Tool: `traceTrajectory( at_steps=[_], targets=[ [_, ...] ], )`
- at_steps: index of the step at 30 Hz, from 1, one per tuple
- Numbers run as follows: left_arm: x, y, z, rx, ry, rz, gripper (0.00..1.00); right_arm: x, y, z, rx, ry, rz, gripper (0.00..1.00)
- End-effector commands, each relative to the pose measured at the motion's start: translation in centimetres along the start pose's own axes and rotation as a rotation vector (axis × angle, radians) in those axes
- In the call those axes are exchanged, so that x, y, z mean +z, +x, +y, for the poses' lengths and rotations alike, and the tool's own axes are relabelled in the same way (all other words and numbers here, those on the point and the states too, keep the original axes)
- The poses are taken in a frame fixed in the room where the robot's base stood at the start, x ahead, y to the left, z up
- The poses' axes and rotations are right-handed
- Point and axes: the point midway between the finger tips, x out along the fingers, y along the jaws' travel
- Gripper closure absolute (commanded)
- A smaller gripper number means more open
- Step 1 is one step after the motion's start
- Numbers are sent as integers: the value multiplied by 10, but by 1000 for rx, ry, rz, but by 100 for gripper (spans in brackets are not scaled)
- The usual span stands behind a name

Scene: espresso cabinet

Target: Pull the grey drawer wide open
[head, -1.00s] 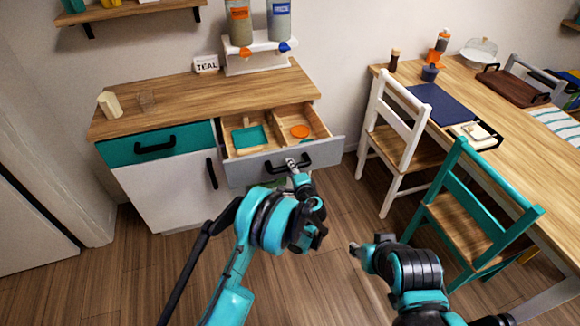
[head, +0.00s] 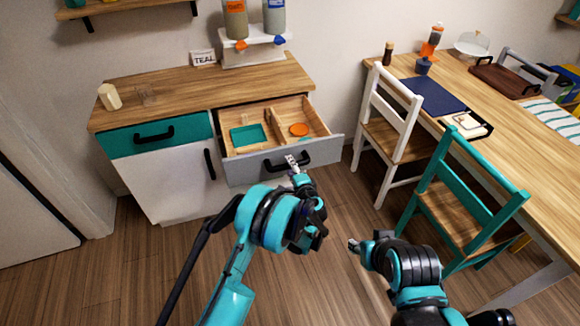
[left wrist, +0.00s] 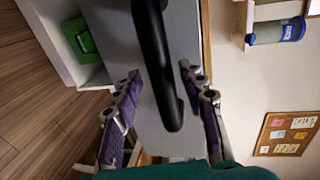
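The grey drawer (head: 318,154) stands pulled out of the wooden-topped cabinet, with its divided wooden inside showing. Its black bar handle (head: 270,166) is on the front; it also shows large in the left wrist view (left wrist: 163,70). My left gripper (head: 292,162) is at the handle. In the left wrist view its two purple-padded fingers (left wrist: 160,75) are spread, one on each side of the handle, with gaps visible. My right gripper (head: 354,244) hangs over the floor right of the left one; its fingers are too small to read.
The drawer holds a teal tray (head: 235,130) and an orange disc (head: 299,130). A closed teal drawer (head: 188,128) is left of it. A white chair (head: 386,135), a teal chair (head: 440,197) and a table stand to the right. The floor before the drawer is free.

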Motion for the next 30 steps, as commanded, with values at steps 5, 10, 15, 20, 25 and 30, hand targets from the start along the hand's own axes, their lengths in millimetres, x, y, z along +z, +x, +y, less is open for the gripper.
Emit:
traceTrajectory(
  at_steps=[5, 10, 15, 20, 25, 30],
  targets=[
    [0, 1, -1, -2, 1, -1, 57, 0, 0, 0, 0, 0, 0, 60],
    [0, -4, -2, -2, 1, 1, 57, 0, 0, 0, 0, 0, 0, 60],
    [-1, -32, -2, -2, 1, 3, 57, 0, 0, 0, 0, 0, 0, 60],
    [-1, -68, -1, -2, 2, 3, 57, 0, 0, 0, 0, 0, 0, 60],
    [0, -100, -1, -2, 1, 3, 57, 0, 0, 0, 0, 0, 0, 60],
    [0, -117, 0, -2, 1, 1, 57, 0, 0, 0, 0, 0, 0, 60]
  ],
)
